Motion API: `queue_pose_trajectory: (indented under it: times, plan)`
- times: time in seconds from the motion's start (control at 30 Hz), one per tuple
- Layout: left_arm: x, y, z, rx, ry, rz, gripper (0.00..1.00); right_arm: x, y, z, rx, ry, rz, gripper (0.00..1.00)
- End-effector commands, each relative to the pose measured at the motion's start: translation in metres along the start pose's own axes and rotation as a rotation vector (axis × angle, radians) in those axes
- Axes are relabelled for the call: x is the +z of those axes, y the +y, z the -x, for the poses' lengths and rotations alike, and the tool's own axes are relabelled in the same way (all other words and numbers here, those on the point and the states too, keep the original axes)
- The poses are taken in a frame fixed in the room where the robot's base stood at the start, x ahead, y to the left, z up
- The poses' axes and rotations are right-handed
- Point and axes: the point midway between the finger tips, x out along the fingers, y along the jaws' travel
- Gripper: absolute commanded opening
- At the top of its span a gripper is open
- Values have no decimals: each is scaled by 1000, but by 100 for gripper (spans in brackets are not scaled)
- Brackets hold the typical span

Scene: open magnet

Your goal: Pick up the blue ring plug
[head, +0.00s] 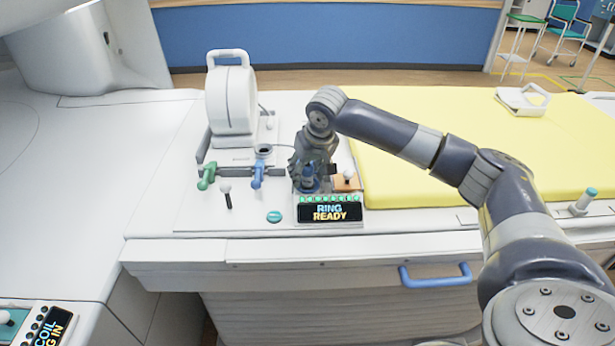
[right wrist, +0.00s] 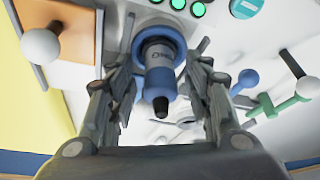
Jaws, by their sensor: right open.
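The blue ring plug (right wrist: 160,68) shows in the right wrist view, a white and blue cylinder with a dark tip toward the camera. It stands in a blue ring on the panel. In the head view only a little of the blue plug (head: 309,182) shows behind my fingers. My right gripper (head: 312,178) points down over it, just behind the "RING READY" display (head: 330,212). In the right wrist view my right gripper (right wrist: 159,66) is open, with one finger on each side of the plug; I cannot tell if either touches it. My left gripper is not in view.
A green handle (head: 207,176) and a blue handle (head: 257,174) stand left of the gripper, near a white-knobbed lever (head: 226,190). A white ring-shaped device (head: 231,98) stands behind. An orange block with a white knob (head: 347,178) is close on the right, beside the yellow pad (head: 440,150).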

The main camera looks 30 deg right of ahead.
Motion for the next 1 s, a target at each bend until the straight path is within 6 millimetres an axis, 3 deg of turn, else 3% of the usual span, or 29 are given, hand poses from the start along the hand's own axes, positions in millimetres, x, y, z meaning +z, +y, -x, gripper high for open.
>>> queue_pose_trajectory:
  times: [0.1, 0.13, 0.3, 0.33, 0.77, 1.0]
  plan:
    - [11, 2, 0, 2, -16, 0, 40, 0, 0, 0, 0, 0, 0, 46]
    - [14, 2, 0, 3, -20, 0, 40, 0, 0, 0, 0, 0, 0, 42]
    - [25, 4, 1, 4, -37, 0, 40, 0, 0, 0, 0, 0, 0, 3]
    - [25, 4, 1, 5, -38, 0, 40, 0, 0, 0, 0, 0, 0, 0]
    - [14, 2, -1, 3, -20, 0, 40, -3, 0, 5, -1, 3, -1, 0]
    - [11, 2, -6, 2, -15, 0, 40, -14, -1, 31, -3, 5, -2, 0]
